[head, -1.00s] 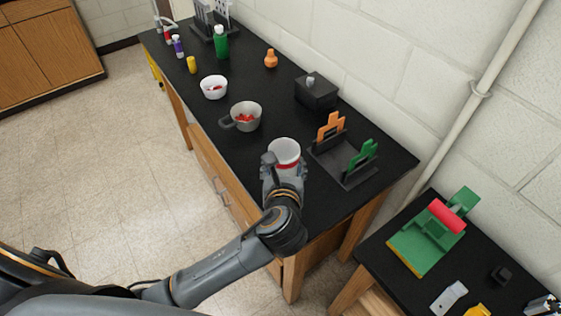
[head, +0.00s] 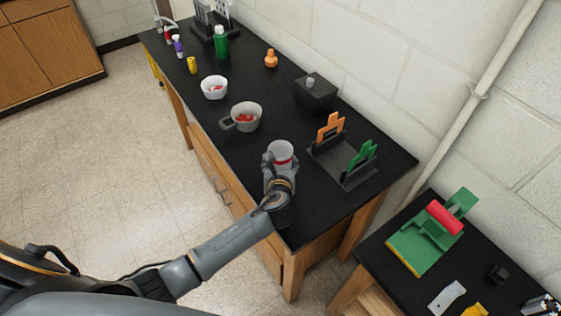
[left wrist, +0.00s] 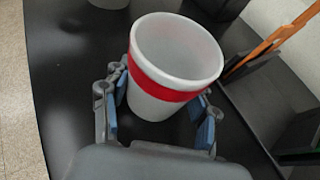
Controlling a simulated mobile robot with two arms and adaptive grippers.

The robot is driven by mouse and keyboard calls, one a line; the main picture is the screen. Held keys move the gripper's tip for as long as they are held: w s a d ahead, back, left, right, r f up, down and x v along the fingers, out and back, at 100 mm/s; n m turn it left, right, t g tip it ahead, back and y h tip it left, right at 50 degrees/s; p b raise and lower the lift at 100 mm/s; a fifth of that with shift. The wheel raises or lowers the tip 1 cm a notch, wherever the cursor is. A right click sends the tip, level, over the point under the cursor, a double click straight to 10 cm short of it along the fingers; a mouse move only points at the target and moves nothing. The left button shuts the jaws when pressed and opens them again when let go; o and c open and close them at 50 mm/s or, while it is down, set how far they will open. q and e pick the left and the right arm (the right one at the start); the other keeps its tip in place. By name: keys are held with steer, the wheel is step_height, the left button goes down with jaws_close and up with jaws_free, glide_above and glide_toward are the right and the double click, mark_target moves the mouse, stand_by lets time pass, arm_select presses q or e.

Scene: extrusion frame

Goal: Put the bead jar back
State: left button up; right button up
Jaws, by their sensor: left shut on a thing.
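The jar (head: 282,148) is a whitish, open cup with a red band; I take it for the bead jar. In the left wrist view the jar (left wrist: 165,55) is upright or slightly tilted, and no beads show in the part of its inside I can see. My left gripper (head: 280,166) is shut around its sides; its blue-padded fingers (left wrist: 160,108) flank it below the rim. The jar is over the near part of the black bench; whether its base touches the top I cannot tell. My right gripper is out of view.
A grey handled cup (head: 246,112) with red contents and a white bowl (head: 214,82) stand beyond the jar. A black rack (head: 350,171) with orange and green pieces is close on the right. A black box (head: 318,94) stands by the wall. The bench's front corner is clear.

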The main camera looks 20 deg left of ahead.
arm_select(q)
steer(key=o, duration=1.2)
steer(key=shift+f, duration=0.1)
steer(key=shift+c, duration=0.2)
steer(key=shift+r, duration=0.2)
steer(key=v, duration=1.2)
steer(key=shift+f+b, duration=0.1)
steer(key=shift+b, duration=0.3)
